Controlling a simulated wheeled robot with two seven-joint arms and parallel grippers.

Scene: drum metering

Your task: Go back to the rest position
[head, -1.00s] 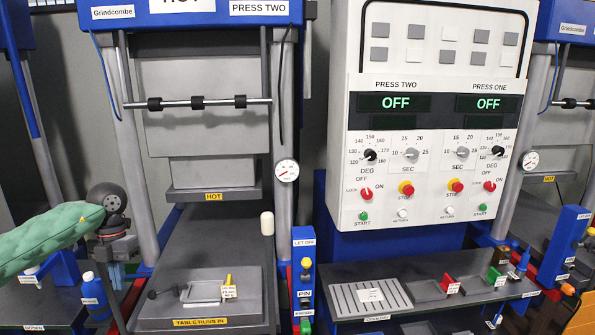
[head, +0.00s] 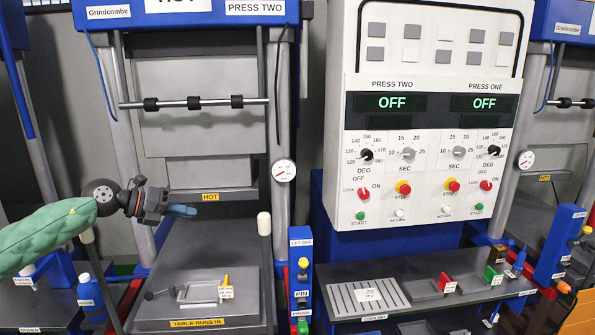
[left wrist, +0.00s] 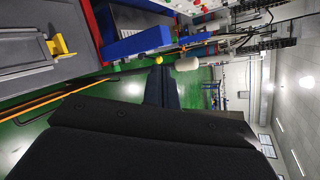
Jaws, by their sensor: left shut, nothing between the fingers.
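My left gripper (head: 184,211) is in the head view at the left, in front of press two and above its run-in table (head: 245,280). Its dark fingers with blue tips are shut with nothing between them and point to the right. In the left wrist view, the shut fingers (left wrist: 162,88) show beyond the dark gripper body, over the green floor. My green-sleeved left arm comes in from the left edge. My right gripper is in neither view.
A control panel (head: 340,180) with both displays OFF stands right of press two. A white-topped lever (head: 264,224) rises close to the right of the gripper. A blue bottle (head: 90,297) stands at lower left. A grey bench (head: 340,275) holds trays on the right.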

